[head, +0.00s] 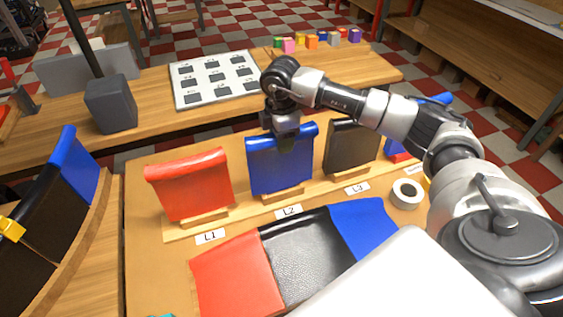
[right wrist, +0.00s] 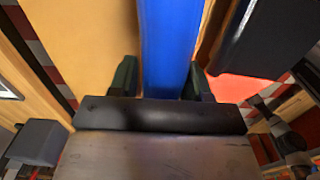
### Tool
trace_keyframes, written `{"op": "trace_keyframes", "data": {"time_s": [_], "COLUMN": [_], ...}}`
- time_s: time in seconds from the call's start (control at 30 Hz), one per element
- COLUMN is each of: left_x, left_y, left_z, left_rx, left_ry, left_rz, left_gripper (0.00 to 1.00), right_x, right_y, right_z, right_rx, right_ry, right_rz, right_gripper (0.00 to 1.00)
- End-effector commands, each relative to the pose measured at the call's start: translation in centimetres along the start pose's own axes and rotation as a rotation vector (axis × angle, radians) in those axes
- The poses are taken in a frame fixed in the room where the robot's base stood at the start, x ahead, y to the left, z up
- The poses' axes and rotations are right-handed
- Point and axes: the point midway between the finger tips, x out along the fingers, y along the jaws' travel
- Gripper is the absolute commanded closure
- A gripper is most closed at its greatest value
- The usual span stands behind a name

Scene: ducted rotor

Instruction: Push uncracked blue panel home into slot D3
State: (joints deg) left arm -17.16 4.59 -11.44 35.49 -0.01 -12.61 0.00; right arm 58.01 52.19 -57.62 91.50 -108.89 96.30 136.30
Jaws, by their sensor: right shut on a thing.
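A blue panel (head: 281,170) stands upright in the holder above label L2, between a red panel (head: 190,185) at L1 and a black panel (head: 351,147) at L3. My right gripper (head: 287,143) is at its top edge, shut on it. In the right wrist view the blue panel (right wrist: 172,45) runs between the two dark fingers. I see no crack on the part that shows. A slot marked D3 cannot be made out. My left gripper is not in view.
Red, black and blue panels (head: 308,255) lie side by side in front. A curved rack (head: 80,245) with black and blue panels stands at left. A tape roll (head: 406,193) sits right of L3. A white grid board (head: 214,80) and grey box (head: 111,103) are behind.

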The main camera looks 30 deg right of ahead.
Motion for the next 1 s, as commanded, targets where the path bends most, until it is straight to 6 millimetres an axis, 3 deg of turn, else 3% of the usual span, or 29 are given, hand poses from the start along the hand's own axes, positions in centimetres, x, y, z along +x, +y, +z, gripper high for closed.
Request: {"op": "trace_keyframes", "data": {"time_s": [0.7, 1.0], "left_x": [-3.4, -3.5], "left_y": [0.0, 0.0], "left_z": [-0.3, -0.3], "left_rx": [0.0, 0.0], "left_ry": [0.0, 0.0], "left_rz": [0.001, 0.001], "left_gripper": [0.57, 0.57], "right_x": [-4.5, -4.8], "right_y": [0.0, 0.0], "right_z": [0.0, 0.0], "right_rx": [0.0, 0.0], "right_ry": [0.001, 0.001], "right_rz": [0.002, 0.002], "right_gripper": [0.78, 0.78]}}
